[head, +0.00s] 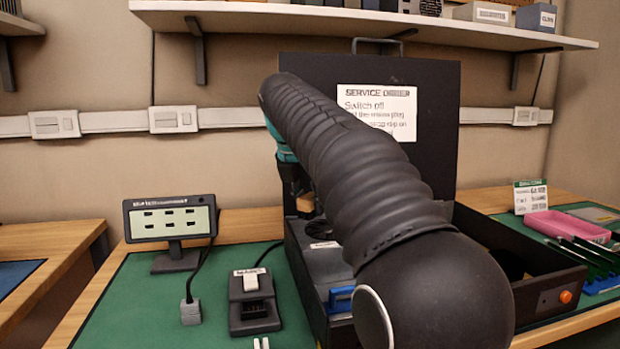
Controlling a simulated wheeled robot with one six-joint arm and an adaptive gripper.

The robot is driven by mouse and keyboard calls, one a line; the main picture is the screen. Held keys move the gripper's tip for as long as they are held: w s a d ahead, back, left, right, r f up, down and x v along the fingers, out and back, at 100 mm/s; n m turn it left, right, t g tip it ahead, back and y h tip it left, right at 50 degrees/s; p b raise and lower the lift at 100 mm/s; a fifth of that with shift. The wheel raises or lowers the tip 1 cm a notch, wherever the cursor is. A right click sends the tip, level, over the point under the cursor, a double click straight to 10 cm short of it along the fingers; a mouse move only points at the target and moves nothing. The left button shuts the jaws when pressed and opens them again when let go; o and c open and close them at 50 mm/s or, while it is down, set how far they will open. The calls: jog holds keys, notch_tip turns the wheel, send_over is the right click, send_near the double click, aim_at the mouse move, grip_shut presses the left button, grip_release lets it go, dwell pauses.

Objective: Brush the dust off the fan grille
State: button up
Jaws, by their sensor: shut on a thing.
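My gripper (296,186) is partly hidden behind my arm. It points down over the left part of an open black case (535,290) and is shut on a small wooden-brown piece (305,203), which looks like the handle of a brush. Any bristles are hidden or too small to make out. I cannot clearly see the fan grille. My arm covers the middle of the case.
A small display (170,220) and a black device with a cable (252,302) stand on the green mat (130,300) at left. A pink tray (567,226) is at right. The case lid (435,120) stands upright behind, under a shelf (450,28).

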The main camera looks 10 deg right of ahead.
jog(key=shift+r, duration=2.55)
